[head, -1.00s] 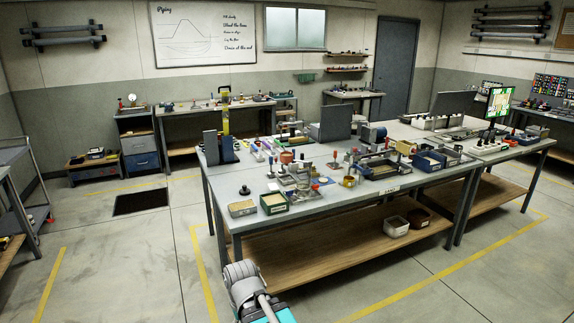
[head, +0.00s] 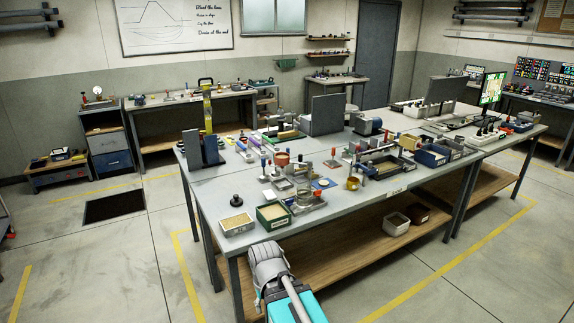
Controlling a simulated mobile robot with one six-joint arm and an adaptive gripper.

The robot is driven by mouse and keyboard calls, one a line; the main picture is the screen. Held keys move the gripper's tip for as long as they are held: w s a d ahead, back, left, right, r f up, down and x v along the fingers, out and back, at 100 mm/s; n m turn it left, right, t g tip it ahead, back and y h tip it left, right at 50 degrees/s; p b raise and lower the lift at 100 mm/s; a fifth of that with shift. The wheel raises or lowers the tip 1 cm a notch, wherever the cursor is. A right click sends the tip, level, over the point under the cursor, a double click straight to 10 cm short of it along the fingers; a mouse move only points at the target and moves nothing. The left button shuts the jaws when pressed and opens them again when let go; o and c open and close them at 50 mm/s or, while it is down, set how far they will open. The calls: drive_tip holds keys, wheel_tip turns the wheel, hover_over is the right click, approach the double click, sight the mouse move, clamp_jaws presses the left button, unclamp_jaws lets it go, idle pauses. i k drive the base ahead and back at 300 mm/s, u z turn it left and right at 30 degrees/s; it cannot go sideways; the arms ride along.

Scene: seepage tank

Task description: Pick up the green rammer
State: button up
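I cannot pick out a green rammer for certain; the tools on the main bench (head: 225,183) are too small to tell apart. Several small upright pieces with coloured tops stand there, among them a red-topped one (head: 333,153). A dark knobbed piece (head: 237,201) stands near the bench's front left corner. My arm shows at the bottom centre, in front of the bench, but my gripper's fingers are not in view.
A tray of sand-coloured material (head: 236,223) and a green box (head: 273,215) stand at the bench's near edge. A dark floor grate (head: 114,206) lies left; the floor there is mostly clear.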

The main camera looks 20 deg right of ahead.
sight(275, 173)
drive_tip(key=z, duration=0.4)
drive_tip(key=i, duration=1.45)
drive_tip(key=z, duration=0.5)
